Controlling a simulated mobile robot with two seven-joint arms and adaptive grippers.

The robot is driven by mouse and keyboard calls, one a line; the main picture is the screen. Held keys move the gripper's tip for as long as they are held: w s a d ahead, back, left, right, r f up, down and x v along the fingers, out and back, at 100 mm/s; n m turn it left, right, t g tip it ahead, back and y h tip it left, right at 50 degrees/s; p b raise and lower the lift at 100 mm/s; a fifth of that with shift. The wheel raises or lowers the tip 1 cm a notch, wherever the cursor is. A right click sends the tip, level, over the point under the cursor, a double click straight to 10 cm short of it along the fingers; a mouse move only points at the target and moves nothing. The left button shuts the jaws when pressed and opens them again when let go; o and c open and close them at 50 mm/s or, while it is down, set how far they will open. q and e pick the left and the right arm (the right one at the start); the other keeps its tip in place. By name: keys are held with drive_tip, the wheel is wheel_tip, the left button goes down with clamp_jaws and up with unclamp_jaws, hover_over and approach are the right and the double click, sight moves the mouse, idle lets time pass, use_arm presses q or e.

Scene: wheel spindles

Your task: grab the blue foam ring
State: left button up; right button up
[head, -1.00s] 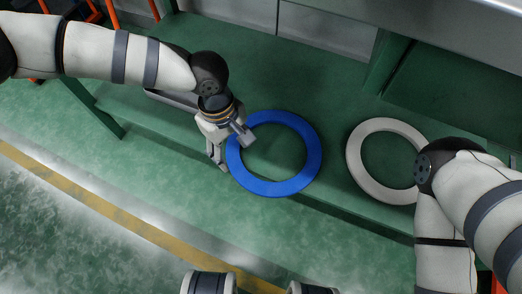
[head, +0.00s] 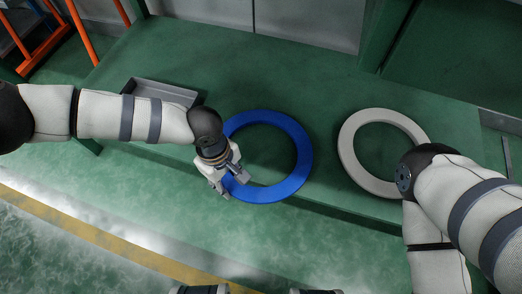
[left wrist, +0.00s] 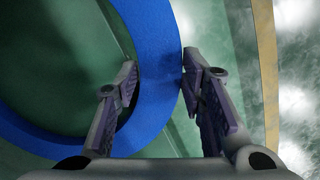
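The blue foam ring (head: 304,152) lies flat on the green table in the head view. My left gripper (head: 234,187) is at the ring's lower left edge. In the left wrist view, the ring's band (left wrist: 155,35) passes between the fingers of my left gripper (left wrist: 159,64). One finger is on the hole side and the other on the outer side. The fingers are apart, and a firm grip on the foam does not show. My right arm comes in from the right, and its gripper is outside the head view.
A white ring (head: 348,156) lies to the right on the green table (head: 300,75), partly behind my right arm. A grey tray (head: 160,92) sits at the back left, behind my left arm. The table's front edge runs just below the blue ring.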

use_arm(q)
drive_tip(key=c, duration=0.3)
drive_tip(key=shift+c, duration=0.2)
